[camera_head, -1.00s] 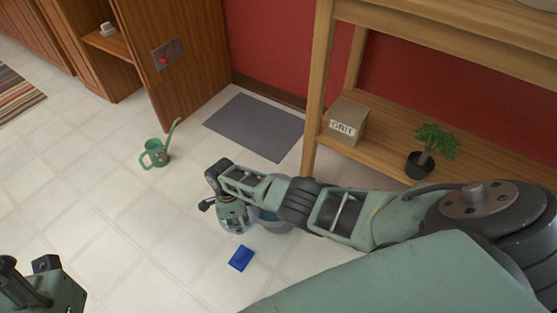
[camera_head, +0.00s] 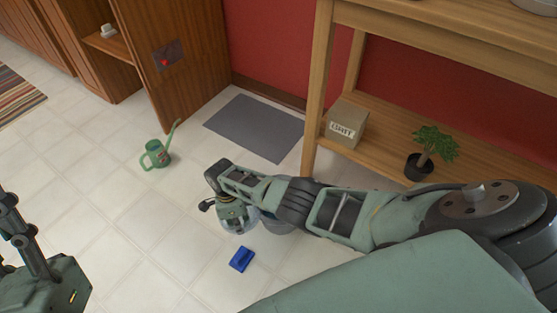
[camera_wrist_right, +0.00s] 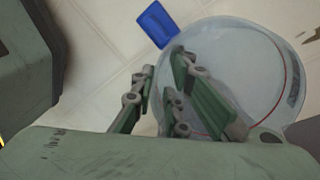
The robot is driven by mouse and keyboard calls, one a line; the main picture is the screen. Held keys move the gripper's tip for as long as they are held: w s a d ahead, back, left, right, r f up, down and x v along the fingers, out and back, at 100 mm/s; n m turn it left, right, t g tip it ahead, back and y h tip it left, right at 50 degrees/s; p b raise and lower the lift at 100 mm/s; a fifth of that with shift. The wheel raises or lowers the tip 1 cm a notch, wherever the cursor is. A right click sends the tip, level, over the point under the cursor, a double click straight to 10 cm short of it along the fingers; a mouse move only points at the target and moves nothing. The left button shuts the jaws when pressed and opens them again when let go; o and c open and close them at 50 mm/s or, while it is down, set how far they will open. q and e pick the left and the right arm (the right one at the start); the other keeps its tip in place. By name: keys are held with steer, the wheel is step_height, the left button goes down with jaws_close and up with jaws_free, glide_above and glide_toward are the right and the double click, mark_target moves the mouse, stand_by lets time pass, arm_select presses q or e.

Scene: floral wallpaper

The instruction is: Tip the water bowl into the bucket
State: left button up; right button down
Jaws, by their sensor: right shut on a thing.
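The bowl's tilt and the water level cannot be told. My left gripper (camera_head: 22,235) is at the left edge, partly cut off; its jaws are unclear.
A blue object (camera_head: 242,259) lies on the floor near the bowl. A green watering can (camera_head: 157,155) and grey mat (camera_head: 256,126) lie further back. A wooden table (camera_head: 311,110) with a box (camera_head: 346,122) and potted plant (camera_head: 428,150) stands at right. Floor at left is clear.

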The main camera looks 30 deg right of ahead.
steer(key=shift+r+p, duration=0.55)
steer(key=shift+r, duration=0.1)
steer(key=shift+r+p, duration=1.3)
steer(key=shift+p, duration=0.05)
arm_select(q)
steer(key=w+f+g+y, duration=0.3)
steer(key=w+f+g, duration=0.7)
steer(key=f, duration=0.4)
steer(key=shift+w+d+f+y, duration=0.2)
steer(key=shift+w+d+y, duration=0.1)
steer(key=shift+d+y, duration=0.15)
